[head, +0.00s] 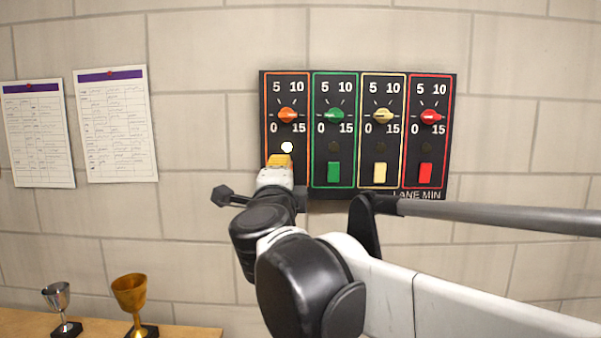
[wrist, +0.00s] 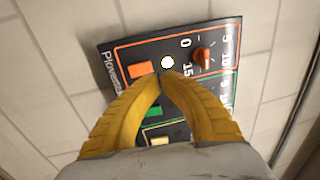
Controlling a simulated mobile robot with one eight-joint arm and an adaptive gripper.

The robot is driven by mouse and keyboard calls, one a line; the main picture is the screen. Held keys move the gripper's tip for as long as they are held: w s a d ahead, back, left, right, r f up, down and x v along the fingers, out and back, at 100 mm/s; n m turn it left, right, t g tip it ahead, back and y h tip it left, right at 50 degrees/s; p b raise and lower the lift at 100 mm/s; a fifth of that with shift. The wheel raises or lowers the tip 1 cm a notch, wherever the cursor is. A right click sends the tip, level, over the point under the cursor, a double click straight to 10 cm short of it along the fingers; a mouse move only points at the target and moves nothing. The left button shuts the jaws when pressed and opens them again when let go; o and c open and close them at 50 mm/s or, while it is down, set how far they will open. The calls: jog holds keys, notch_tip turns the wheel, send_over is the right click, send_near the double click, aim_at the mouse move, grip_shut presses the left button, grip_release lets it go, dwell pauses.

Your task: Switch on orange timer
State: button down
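The orange timer (head: 302,147) is the leftmost column of the black wall panel, edged in orange. Its orange knob (head: 287,115) also shows in the wrist view (wrist: 201,58). Its round lamp (head: 287,147) glows white, also in the wrist view (wrist: 167,62). Its orange button (wrist: 139,70) shows in the wrist view and is hidden behind my gripper in the head view. My gripper (head: 280,161) has yellow fingers with their tips together and nothing between them. In the wrist view the tips (wrist: 162,75) appear just beside the lamp and button; contact cannot be told.
Green (head: 333,147), yellow (head: 381,147) and red (head: 425,147) timer columns stand to the right, their lamps dark. Two paper sheets (head: 115,125) hang on the wall at left. A silver cup (head: 57,297) and a gold cup (head: 130,293) stand on a wooden surface below.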

jog(key=s+b, duration=0.1)
jog(key=s, duration=0.5)
jog(key=s+d+f+n+g+y+b, duration=0.2)
jog(key=d+f+n+b, duration=0.45)
jog(key=f, duration=0.85)
jog(key=s+d+f+n+g+y+b, duration=0.15)
jog(key=f+n+b, duration=0.25)
jog(key=f+b, duration=0.8)
jog(key=s+d+f+n+g+y+b, duration=0.2)
jog(key=d+f+n+g+b, duration=0.25)
jog(key=f, duration=1.25)
jog(key=s+d+f+g+h+b, duration=0.1)
jog(key=s+d+f+b, duration=0.3)
jog(key=f, duration=0.6)
jog(key=s+d+f+n+g+h+b, duration=0.1)
jog(key=s+d+f+g+h+b, duration=0.1)
jog(key=f, duration=0.8)
jog(key=s+d+f+n+g+h+b, duration=0.1)
jog(key=s+d+f+h+b, duration=0.2)
jog(key=s+d+f+b, duration=0.3)
jog(key=d+f+b, duration=0.1)
jog(key=d+f, duration=0.2)
jog(key=f, duration=0.1)
jog(key=shift+s+d+g, duration=0.15)
jog(key=shift+d+g, duration=0.15)
jog(key=shift+d, duration=0.05)
jog(key=shift+h, duration=0.25)
